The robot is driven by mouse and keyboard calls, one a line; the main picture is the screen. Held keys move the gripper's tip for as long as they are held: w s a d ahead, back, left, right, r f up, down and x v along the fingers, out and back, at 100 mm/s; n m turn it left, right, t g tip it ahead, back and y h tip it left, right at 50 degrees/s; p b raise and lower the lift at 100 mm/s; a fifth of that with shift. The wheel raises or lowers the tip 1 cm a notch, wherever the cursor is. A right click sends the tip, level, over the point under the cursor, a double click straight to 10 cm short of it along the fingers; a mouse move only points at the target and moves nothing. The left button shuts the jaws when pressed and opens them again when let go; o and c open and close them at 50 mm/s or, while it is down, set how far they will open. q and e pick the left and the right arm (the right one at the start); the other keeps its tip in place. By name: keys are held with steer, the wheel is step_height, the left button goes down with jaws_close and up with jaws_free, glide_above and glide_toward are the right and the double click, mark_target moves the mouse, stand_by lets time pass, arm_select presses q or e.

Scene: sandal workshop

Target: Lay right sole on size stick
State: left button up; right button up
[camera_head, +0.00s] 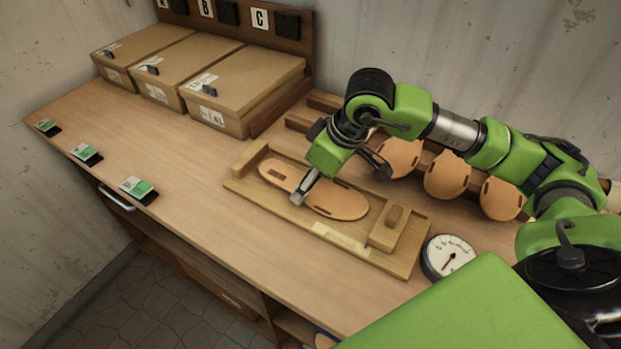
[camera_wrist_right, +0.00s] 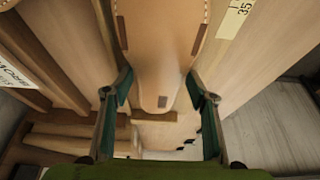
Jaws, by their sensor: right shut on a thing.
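The tan sole (camera_head: 337,199) with small dark slots is over the size stick (camera_head: 270,203), between its end block at left and its slider block (camera_head: 396,227) at right. I cannot tell whether the sole rests flat on the stick or just above it. My right gripper (camera_head: 299,196) reaches down from above and is shut on the sole across its width. In the right wrist view, the fingers (camera_wrist_right: 158,85) stand on both sides of the sole (camera_wrist_right: 160,50), near a strip marked 35. My left gripper is out of view.
More tan soles (camera_head: 446,176) stand in a wooden rack behind the stick. A round dial gauge (camera_head: 447,257) is at its right end. Three cardboard boxes (camera_head: 245,85) stand at the back left, and small green-and-white cards (camera_head: 138,188) lie along the front edge. The bench left of the stick is clear.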

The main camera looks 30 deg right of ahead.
steer(key=shift+f, duration=0.15)
steer(key=o, duration=0.9)
steer(key=shift+r, duration=0.3)
steer(key=b+v, duration=0.1)
steer(key=v, duration=1.1)
steer(key=shift+s+f, duration=0.15)
steer(key=shift+f, duration=0.05)
